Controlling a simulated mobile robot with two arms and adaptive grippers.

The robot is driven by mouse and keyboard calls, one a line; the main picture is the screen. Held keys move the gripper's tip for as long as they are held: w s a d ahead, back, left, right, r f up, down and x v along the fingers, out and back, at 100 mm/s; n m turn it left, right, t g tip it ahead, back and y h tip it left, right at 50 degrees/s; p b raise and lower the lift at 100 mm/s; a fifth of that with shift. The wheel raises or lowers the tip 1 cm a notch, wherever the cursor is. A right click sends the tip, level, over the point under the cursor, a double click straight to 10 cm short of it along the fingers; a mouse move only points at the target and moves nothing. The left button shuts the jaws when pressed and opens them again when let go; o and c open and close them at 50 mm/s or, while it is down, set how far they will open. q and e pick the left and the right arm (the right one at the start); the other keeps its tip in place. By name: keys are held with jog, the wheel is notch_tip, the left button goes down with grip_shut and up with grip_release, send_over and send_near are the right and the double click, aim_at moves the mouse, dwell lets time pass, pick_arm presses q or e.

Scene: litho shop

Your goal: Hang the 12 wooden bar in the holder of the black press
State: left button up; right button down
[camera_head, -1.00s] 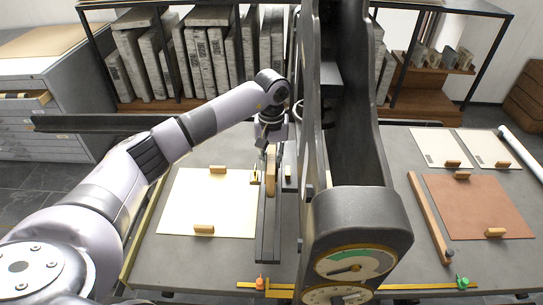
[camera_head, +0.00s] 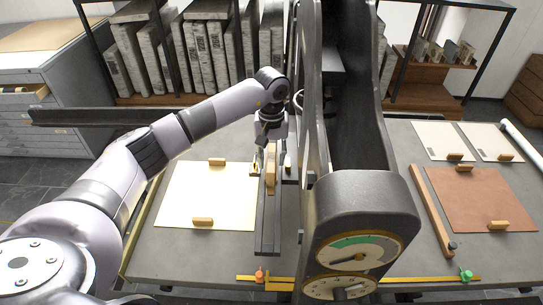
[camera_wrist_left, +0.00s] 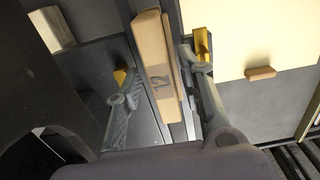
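The wooden bar marked 12 (camera_head: 271,176) stands between the dark rails of the holder (camera_head: 268,235) on the left side of the black press (camera_head: 350,205). In the left wrist view the bar (camera_wrist_left: 158,62) shows its 12 on the face towards me. My left gripper (camera_head: 271,165) is over the bar, with one finger on each side. The fingers (camera_wrist_left: 165,100) look spread, with gaps between them and the bar. How the bar's ends rest in the holder is hidden. My right gripper is not in view.
A cream sheet (camera_head: 180,195) with wooden blocks lies left of the holder. Right of the press lie a long wooden bar (camera_head: 431,208) and a brown sheet (camera_head: 478,200). The press's dials (camera_head: 358,252) face front. Shelved stones stand behind.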

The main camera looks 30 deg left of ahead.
pick_arm(q)
jog(key=shift+o, duration=0.5)
notch_tip(320, 180, up, 12)
dwell(0.3)
jog(key=shift+s+f, duration=0.1)
jog(key=shift+f, duration=0.05)
dwell(0.4)
